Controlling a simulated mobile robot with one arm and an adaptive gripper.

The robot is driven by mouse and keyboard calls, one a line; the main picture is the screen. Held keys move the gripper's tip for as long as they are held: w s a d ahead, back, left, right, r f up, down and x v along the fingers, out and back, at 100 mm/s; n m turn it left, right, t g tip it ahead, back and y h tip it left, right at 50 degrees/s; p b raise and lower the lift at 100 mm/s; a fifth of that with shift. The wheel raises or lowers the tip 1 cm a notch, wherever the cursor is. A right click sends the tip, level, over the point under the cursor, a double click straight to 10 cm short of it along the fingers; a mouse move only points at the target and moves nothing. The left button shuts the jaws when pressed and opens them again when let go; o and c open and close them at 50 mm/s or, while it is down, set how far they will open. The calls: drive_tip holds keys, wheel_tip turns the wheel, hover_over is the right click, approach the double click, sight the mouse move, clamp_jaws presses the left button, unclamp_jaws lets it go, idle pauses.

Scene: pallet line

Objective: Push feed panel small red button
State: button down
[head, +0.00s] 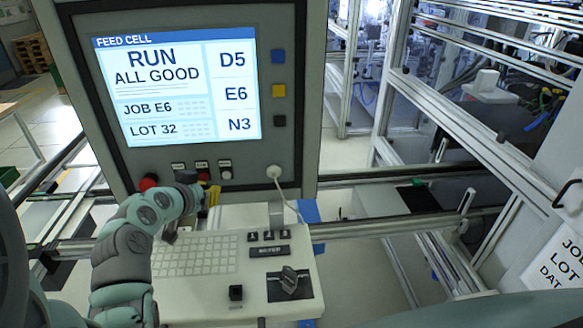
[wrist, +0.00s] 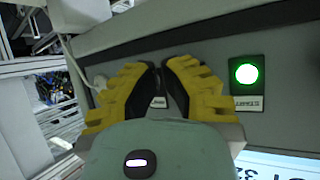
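The feed panel (head: 310,110) is a grey upright panel with a lit screen. Below the screen is a row of small buttons with labels.
A lit green START button (wrist: 246,72) is beside the fingers. A larger red button (head: 148,182) is to the left, a pale button (head: 225,175) to the right. A cable plug (head: 274,171) is farther right. A keyboard shelf (head: 215,290) juts out below.

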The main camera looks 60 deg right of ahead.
drive_tip(key=shift+d, duration=0.2)
drive_tip(key=c, duration=1.6)
unclamp_jaws()
clamp_jaws()
drive_tip(key=shift+w, duration=0.1)
drive_tip(key=shift+w+d+b, duration=0.6)
drive_tip(key=shift+b, duration=0.75)
drive_tip(key=shift+s+a, duration=0.55)
drive_tip(key=shift+a, duration=0.1)
